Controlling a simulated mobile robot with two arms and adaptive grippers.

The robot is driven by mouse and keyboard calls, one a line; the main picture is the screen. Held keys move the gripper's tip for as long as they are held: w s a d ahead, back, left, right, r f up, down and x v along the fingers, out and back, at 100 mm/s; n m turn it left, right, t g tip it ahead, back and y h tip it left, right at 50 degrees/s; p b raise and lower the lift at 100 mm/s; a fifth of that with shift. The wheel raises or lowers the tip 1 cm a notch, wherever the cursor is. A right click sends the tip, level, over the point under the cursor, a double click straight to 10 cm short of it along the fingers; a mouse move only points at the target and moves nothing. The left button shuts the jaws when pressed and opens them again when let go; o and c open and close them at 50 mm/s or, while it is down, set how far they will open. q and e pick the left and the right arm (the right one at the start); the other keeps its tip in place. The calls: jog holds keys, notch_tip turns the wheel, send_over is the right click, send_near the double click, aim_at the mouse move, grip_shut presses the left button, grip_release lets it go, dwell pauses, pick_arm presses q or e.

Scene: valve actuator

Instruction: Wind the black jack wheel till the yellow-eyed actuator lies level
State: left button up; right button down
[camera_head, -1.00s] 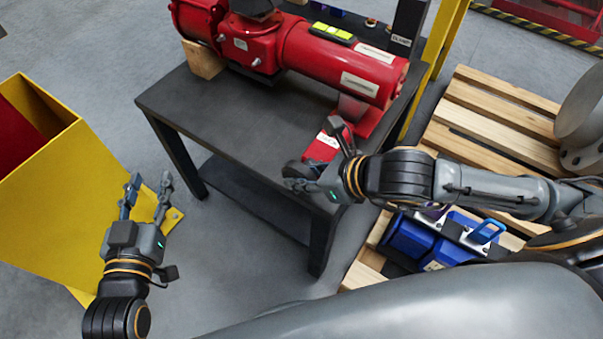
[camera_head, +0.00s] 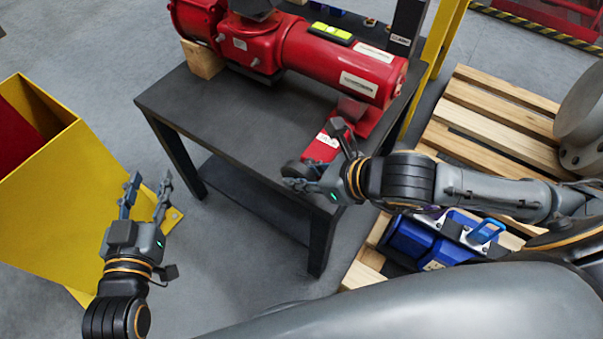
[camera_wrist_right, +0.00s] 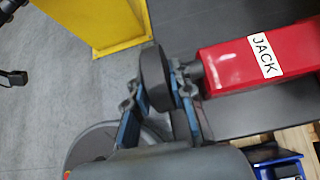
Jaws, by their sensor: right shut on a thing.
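The red actuator (camera_head: 325,62) lies along the back of the dark table, with a yellow level vial (camera_head: 332,33) on top. Its left part rests on a wooden block (camera_head: 203,60), its right end above the red jack (camera_head: 322,146). The jack, labelled JACK, also shows in the right wrist view (camera_wrist_right: 262,60). The black wheel (camera_wrist_right: 154,78) is at the jack's end. My right gripper (camera_wrist_right: 158,95) is shut on the wheel's rim, a finger on each face; in the head view the gripper (camera_head: 310,160) partly hides it. My left gripper (camera_head: 150,185) is open and empty.
A yellow bin (camera_head: 90,190) stands at the left, close to my left gripper. A wooden pallet (camera_head: 500,110) with blue units (camera_head: 425,240) is at the right. The table's (camera_head: 220,115) front left top is clear.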

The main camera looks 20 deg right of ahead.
jog(key=shift+w+r, duration=0.1)
dwell(0.4)
jog(key=c, duration=1.2)
grip_release()
jog(key=shift+o, duration=0.2)
